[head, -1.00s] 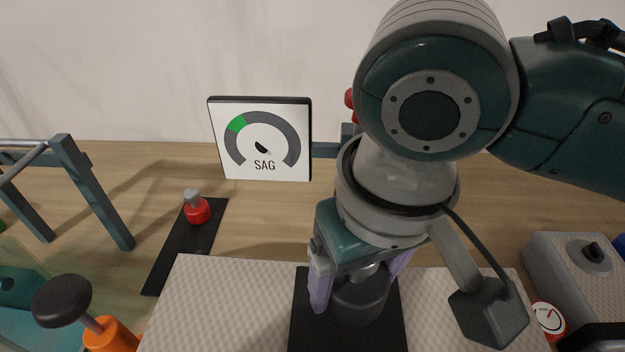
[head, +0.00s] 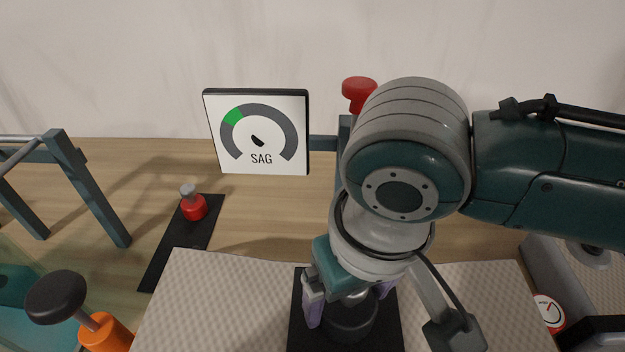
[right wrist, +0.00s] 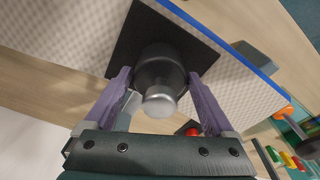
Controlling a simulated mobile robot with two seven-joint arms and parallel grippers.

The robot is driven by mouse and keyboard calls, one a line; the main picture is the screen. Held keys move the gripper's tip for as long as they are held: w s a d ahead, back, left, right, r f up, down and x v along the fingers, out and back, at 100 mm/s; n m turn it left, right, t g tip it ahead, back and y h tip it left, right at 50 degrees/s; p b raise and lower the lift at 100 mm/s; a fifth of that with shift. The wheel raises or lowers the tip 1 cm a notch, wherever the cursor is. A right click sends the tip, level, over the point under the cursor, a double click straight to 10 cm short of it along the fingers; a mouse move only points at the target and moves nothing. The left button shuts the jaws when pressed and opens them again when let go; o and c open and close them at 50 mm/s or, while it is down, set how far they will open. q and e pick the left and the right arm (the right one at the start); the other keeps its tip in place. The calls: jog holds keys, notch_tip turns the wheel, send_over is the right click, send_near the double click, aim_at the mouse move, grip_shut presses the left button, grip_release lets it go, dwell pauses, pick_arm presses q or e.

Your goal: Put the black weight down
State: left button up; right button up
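The black weight (head: 350,322), a dark cylinder with a silver knob, is between the two purple fingers of my right gripper (head: 348,300). In the right wrist view the weight (right wrist: 160,68) has a finger close on either side, and the gripper (right wrist: 160,85) appears shut on its body. The weight is over the black square pad (head: 390,335) on the pale quilted inflatable track (head: 220,300). I cannot tell whether its underside touches the pad. My left gripper is not in view.
A red weight (head: 193,207) stands on a black strip at left. An orange thing with a black knob (head: 57,297) is front left; a grey box (head: 575,280) is at right.

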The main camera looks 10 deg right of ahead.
aim_at(358, 298)
jog(key=shift+o, duration=0.6)
jog(key=shift+r, duration=0.1)
jog(key=shift+r, duration=0.3)
jog(key=r, duration=0.3)
jog(key=s+r+p, duration=0.1)
jog(key=r, duration=0.6)
jog(key=shift+s+d+r+p, duration=0.1)
jog(key=shift+s+r+p, duration=0.05)
jog(key=shift+r+p, duration=0.25)
jog(key=shift+s+r, duration=0.1)
jog(key=shift+r, duration=0.1)
jog(key=s+a+f+n+t+y, duration=0.1)
jog(key=s+a+f+y, duration=0.1)
jog(key=s+a+y, duration=0.15)
jog(key=s+d+f+h, duration=0.1)
jog(key=s+d, duration=0.2)
jog(key=d, duration=0.3)
jog(key=s+d+f+t+h, duration=0.1)
jog(key=s+d+h, duration=0.1)
jog(key=s+d, duration=0.2)
jog(key=d, duration=0.2)
jog(key=shift+d+f+m, duration=0.3)
jog(key=shift+d+m, duration=0.1)
jog(key=shift+s+h, duration=0.1)
jog(key=shift+h, duration=0.15)
